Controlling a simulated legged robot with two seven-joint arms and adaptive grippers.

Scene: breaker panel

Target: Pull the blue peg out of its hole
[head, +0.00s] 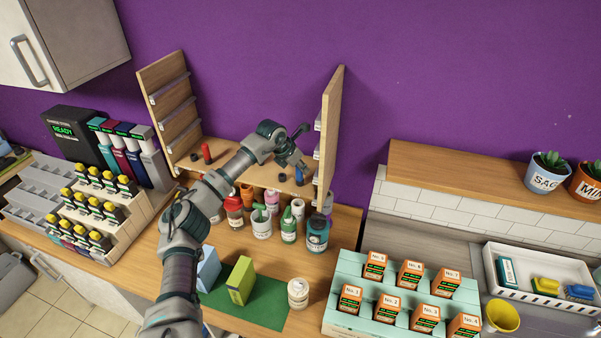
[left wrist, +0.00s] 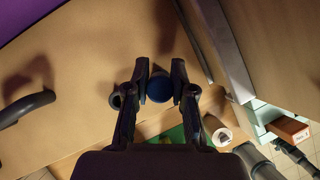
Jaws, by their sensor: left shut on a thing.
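The blue peg (head: 300,176) stands at the right part of a wooden shelf board, close to the right side panel. Its round blue top (left wrist: 160,88) shows between the fingertips in the left wrist view. My left gripper (head: 297,163) reaches down over the peg, and its fingers (left wrist: 160,84) are closed on the peg from both sides. The peg's lower end and its hole are hidden, so I cannot tell how deep it sits. My right gripper is in neither view.
A red peg (head: 207,153) stands at the board's left, beside a dark ring. The right side panel (head: 329,130) rises close to my gripper. Several bottles and jars (head: 262,222) stand below the board. Orange boxes (head: 410,274) fill a mint rack at the front right.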

